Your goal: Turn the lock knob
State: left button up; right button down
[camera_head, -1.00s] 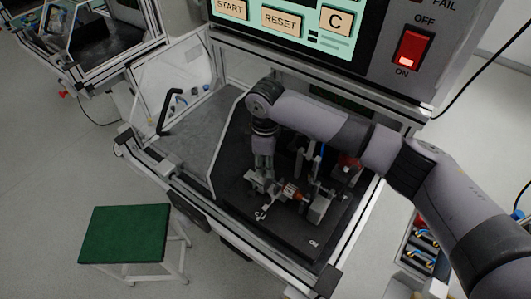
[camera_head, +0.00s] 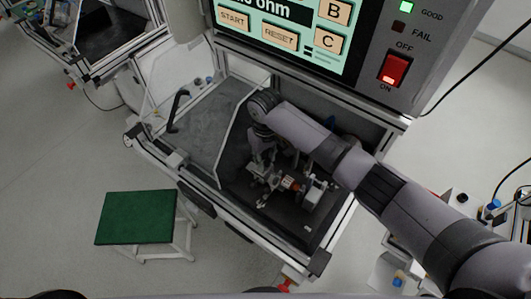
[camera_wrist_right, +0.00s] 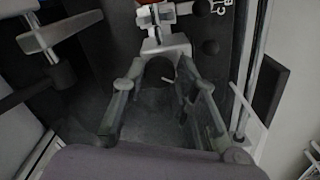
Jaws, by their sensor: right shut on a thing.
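My right gripper (camera_head: 262,168) reaches down into the test bay, at the left part of the metal fixture (camera_head: 315,190). In the right wrist view my right gripper (camera_wrist_right: 160,88) has its two fingers on either side of a dark round knob (camera_wrist_right: 159,69) and is shut on it. A light metal bracket (camera_wrist_right: 166,45) stands just beyond the knob. An orange, copper-like part (camera_head: 291,184) sits in the fixture, right of the gripper. The knob is too small to make out in the head view. My left gripper is not in view.
The tester panel (camera_head: 430,50) stands above the bay, with its GOOD lamp (camera_head: 406,7) green and its red switch (camera_head: 394,69) lit. A clear hinged cover with a black handle (camera_head: 178,110) is at the left. A green stool (camera_head: 136,217) stands in front on open floor.

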aim_at(265, 160)
jog(key=shift+m, duration=0.7)
jog(key=shift+r, duration=0.1)
jog(key=c, duration=1.3)
grip_release()
notch_tip(265, 160, up, 12)
jog(key=shift+f, duration=0.1)
